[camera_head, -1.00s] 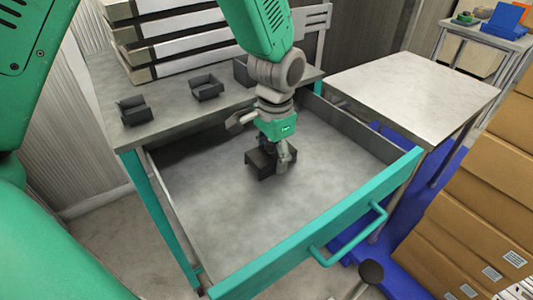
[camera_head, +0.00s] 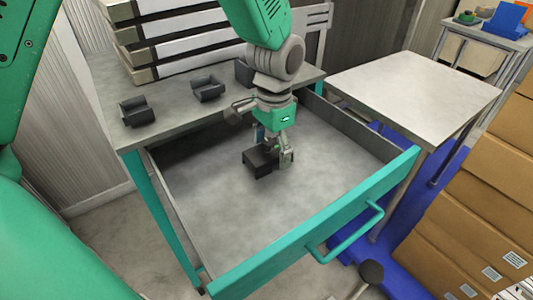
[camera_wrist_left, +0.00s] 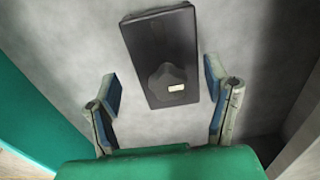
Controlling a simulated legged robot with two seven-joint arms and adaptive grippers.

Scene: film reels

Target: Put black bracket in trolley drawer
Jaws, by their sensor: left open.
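A black bracket (camera_head: 260,162) lies in the open trolley drawer (camera_head: 205,205), near the middle of its grey floor. My left gripper (camera_head: 275,150) is right above and beside it, pointing down. In the left wrist view the bracket (camera_wrist_left: 162,58) lies flat on the drawer floor ahead of the fingers. My left gripper (camera_wrist_left: 163,108) is open there, with its two blue-padded fingers wide apart and clear of the bracket. The drawer's teal front with a handle (camera_head: 350,235) faces the lower right. My right gripper is not in view.
Two more black brackets (camera_head: 137,111) (camera_head: 208,88) stand on the trolley top, with another dark one (camera_head: 243,72) partly behind my arm. Stacked trays (camera_head: 175,40) stand at the back. A bare grey table (camera_head: 410,90) and cardboard boxes (camera_head: 470,200) are at the right.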

